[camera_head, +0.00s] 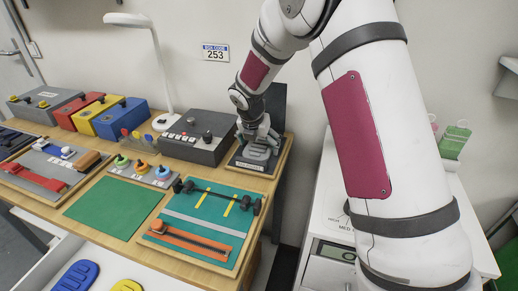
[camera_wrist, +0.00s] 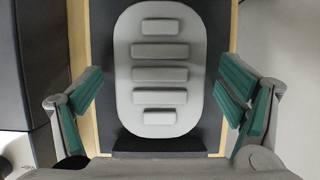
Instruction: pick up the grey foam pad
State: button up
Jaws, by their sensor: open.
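The grey foam pad (camera_wrist: 160,100) is a rounded oblong with several raised bars across it. It lies on a dark holder with a wooden border, centred in the wrist view. In the head view the pad (camera_head: 256,153) is partly hidden by my gripper (camera_head: 260,137), at the right end of the wooden table. In the wrist view my gripper's (camera_wrist: 162,88) green-padded fingers are wide apart, one on each side of the pad. Visible gaps separate both fingers from the pad's edges, and nothing is held. I cannot tell the exact height above it.
A dark grey control box (camera_head: 198,137) stands close to the left of the holder. A white lamp (camera_head: 165,121) rises behind it. A teal board with straps (camera_head: 205,218) and a green mat (camera_head: 114,208) lie in front. Blue (camera_head: 76,277) and yellow (camera_head: 127,286) pads lie lower down.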

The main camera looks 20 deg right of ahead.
jog(key=c, duration=1.2)
jog(key=shift+r, duration=0.1)
jog(key=shift+c, duration=0.2)
